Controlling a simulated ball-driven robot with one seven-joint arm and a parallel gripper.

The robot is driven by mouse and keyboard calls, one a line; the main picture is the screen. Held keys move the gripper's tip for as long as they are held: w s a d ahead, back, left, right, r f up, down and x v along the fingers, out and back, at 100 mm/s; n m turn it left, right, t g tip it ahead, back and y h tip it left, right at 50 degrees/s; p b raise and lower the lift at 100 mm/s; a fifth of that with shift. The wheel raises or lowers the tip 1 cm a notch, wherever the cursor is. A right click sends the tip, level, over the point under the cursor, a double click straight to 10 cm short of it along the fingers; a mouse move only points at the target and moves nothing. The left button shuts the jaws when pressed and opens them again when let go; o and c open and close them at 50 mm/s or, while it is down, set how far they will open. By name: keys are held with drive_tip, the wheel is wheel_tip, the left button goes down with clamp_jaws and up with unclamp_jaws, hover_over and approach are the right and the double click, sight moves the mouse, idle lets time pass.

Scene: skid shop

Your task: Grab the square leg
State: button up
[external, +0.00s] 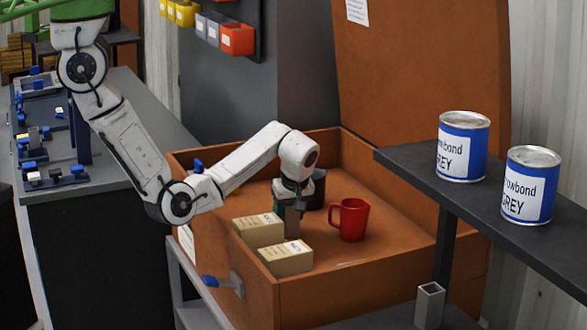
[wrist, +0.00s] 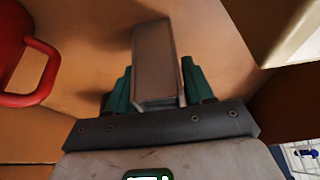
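The square leg (wrist: 155,60) is a grey-brown square bar. In the wrist view it lies between the two green fingers of my gripper (wrist: 157,85), one close against each side, with no clear gap. In the external view the leg (external: 292,222) points down below my gripper (external: 291,203), inside the brown box. Whether its lower end touches the box floor cannot be told. The fingers partly hide its upper end.
The open brown box (external: 345,290) holds a red mug (external: 352,219) right of the leg, two cartons (external: 286,258) in front and left, and a dark cup (external: 317,190) behind. A dark shelf (external: 490,205) with two blue cans (external: 463,147) stands at right.

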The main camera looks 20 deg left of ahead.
drive_tip(key=c, duration=0.7)
